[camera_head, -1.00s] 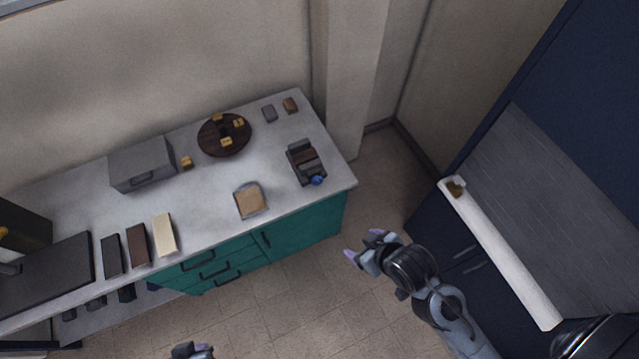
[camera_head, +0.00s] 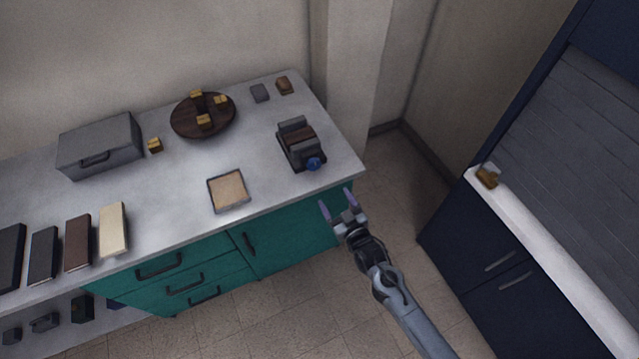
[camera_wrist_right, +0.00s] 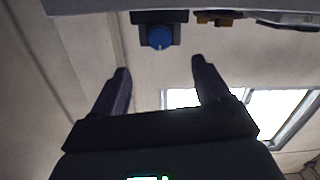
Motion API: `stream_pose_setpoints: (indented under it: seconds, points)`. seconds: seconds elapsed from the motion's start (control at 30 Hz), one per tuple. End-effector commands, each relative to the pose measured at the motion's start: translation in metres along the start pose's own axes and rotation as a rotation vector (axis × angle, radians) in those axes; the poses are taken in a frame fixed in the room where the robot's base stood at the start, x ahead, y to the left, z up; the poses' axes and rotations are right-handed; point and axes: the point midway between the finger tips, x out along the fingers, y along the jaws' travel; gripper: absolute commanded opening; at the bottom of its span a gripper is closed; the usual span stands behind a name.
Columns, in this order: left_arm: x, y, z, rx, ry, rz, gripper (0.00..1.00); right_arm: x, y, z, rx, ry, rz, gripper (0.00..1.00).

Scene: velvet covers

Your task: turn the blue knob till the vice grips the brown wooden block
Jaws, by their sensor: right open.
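The vice (camera_head: 290,158) stands near the right end of the worktop. Its blue knob (camera_head: 314,163) faces the front edge. A brown block (camera_head: 299,137) lies between the vice's grey jaws; I cannot tell whether they touch it. My right gripper (camera_head: 337,204) is open and empty, in front of the worktop edge and short of the knob. In the right wrist view, the blue knob (camera_wrist_right: 160,37) shows beyond and between the two spread fingers (camera_wrist_right: 160,68), apart from them. My left gripper is not in view.
A wooden turntable (camera_head: 185,122) with small yellow blocks, a grey box (camera_head: 100,145) and a shallow tray (camera_head: 228,191) stand left of the vice. Grey (camera_head: 260,93) and brown (camera_head: 284,85) pieces lie behind it. The worktop beside the vice is clear.

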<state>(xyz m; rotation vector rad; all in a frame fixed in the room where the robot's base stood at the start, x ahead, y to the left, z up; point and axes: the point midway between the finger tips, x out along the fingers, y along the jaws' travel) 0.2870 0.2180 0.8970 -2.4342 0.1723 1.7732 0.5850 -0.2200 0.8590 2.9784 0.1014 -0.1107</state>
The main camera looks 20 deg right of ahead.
Motion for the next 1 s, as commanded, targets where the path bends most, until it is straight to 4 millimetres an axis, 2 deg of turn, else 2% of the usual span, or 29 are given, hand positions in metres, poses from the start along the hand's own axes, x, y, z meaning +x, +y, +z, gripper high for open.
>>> stream_pose_setpoints:
  seconds: [0.03, 0.2, 0.47, 1.0]
  points:
    - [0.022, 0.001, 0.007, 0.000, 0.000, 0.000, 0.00, 0.010, -0.002, 0.013, 0.001, 0.017, 0.003, 0.76]
    - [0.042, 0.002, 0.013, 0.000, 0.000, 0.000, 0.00, 0.028, -0.001, 0.006, 0.002, 0.062, 0.010, 0.76]
    - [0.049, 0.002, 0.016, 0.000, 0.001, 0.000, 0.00, 0.046, 0.000, 0.000, 0.001, 0.081, 0.013, 0.76]
    - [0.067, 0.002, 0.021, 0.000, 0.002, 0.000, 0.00, 0.125, 0.001, -0.005, 0.001, 0.079, 0.013, 0.76]
